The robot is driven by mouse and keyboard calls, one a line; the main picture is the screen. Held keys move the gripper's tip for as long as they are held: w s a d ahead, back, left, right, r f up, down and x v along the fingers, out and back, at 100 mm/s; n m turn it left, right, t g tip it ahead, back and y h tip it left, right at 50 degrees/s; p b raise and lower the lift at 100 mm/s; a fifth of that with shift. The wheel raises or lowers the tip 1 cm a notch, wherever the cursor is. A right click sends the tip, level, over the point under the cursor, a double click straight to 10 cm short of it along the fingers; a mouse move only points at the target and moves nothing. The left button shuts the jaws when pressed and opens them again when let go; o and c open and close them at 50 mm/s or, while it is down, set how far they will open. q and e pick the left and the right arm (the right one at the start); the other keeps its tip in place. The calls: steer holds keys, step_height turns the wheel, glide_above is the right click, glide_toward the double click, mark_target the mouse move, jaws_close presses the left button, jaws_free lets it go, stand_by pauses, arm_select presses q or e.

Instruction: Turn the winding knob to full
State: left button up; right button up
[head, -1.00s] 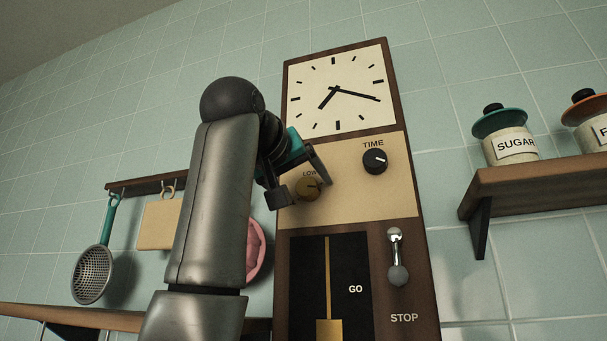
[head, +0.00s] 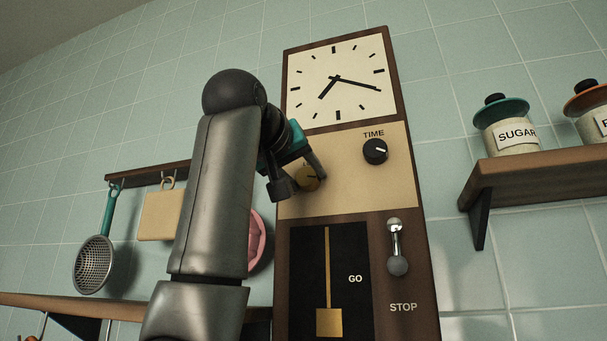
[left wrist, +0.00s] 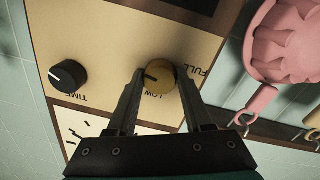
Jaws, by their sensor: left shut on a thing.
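The brass winding knob (head: 311,182) sits on the cream panel of the tall wooden clock (head: 409,213), partly covered by my left gripper (head: 299,184). In the left wrist view the knob (left wrist: 162,82) lies between the two fingers of my left gripper (left wrist: 160,84), which are shut on its sides. A dark pointer line shows on its face, towards the left in that view. The labels LOW and FULL appear upside down there, LOW beside the knob and FULL to its upper right. My right gripper is in neither view.
A black TIME knob (head: 375,151) sits right of the brass knob, below the clock face (head: 335,85). A metal lever (head: 396,247) is lower right, between GO and STOP. A pink mould (left wrist: 285,45) hangs close beside the clock; a shelf (head: 535,180) with jars is right.

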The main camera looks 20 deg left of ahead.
arm_select(q)
jaws_close()
